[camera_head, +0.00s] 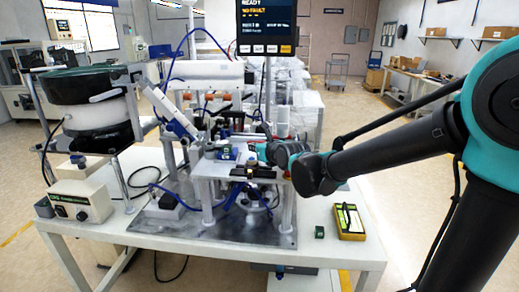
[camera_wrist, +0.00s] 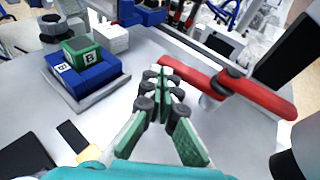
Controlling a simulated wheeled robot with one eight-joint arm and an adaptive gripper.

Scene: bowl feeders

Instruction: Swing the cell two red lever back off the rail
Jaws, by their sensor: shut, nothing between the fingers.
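The red lever (camera_wrist: 262,94) lies across the upper right of the wrist view, with a dark collar around its middle. Its left end is just beyond the fingertips of my gripper (camera_wrist: 165,84); I cannot tell whether they touch. My gripper is shut with nothing between its green-padded fingers, low over the pale plate. In the head view my gripper (camera_head: 262,146) reaches in from the right over the fixture, and I cannot make out the lever clearly there. The rail cannot be told apart with certainty.
A green block marked B (camera_wrist: 83,48) sits in a blue holder (camera_wrist: 92,74) left of my gripper. In the head view, a bowl feeder (camera_head: 85,88) stands at left and a screen (camera_head: 267,22) rises behind. A yellow device (camera_head: 349,222) and a small green block (camera_head: 319,232) lie at the front right.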

